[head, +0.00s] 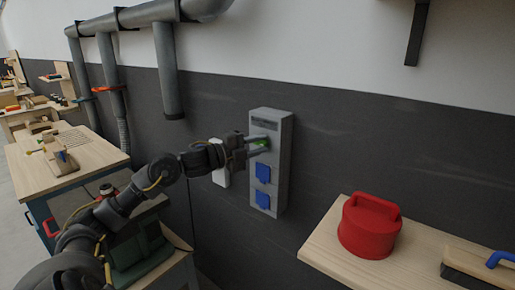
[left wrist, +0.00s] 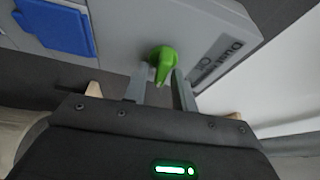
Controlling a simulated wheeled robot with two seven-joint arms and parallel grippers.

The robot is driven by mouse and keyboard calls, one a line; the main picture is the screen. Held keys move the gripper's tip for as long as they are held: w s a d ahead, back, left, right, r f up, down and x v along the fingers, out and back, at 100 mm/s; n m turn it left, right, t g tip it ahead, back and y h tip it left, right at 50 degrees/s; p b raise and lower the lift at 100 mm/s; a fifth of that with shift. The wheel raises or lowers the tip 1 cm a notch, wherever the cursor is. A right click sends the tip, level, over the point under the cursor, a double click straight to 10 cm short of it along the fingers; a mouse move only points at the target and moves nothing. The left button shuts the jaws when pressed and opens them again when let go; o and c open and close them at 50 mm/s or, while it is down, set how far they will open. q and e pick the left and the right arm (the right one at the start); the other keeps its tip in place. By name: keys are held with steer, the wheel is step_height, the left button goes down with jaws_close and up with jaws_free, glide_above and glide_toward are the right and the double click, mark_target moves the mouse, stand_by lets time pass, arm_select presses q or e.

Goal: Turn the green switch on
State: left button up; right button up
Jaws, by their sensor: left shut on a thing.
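The green switch (head: 262,142) is a small knob on the upper part of a grey wall box (head: 283,150), under a dark label. In the left wrist view the green switch (left wrist: 162,58) shows its narrow handle pointing down between the two fingers. My left gripper (head: 257,146) reaches the box from the left, and its fingers close around the knob's handle. The fingers also show in the left wrist view (left wrist: 160,88). The box's label is partly legible as "Dust". My right gripper is not in view.
Two blue socket covers (head: 263,173) sit below the switch. A small white box (head: 221,176) is on the wall behind my wrist. A wooden shelf (head: 330,237) at the right carries a red container (head: 369,230). Grey pipes (head: 167,70) run along the wall at upper left.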

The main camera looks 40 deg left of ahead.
arm_select(q)
steer(key=shift+m, duration=0.5)
steer(key=o, duration=0.7)
steer(key=shift+c, duration=0.2)
steer(key=shift+a+f, duration=0.1)
steer(key=b+v, duration=0.6)
steer(key=v, duration=0.4)
steer(key=shift+s+r, duration=0.3)
steer(key=shift+s, duration=0.1)
steer(key=shift+a, duration=0.15)
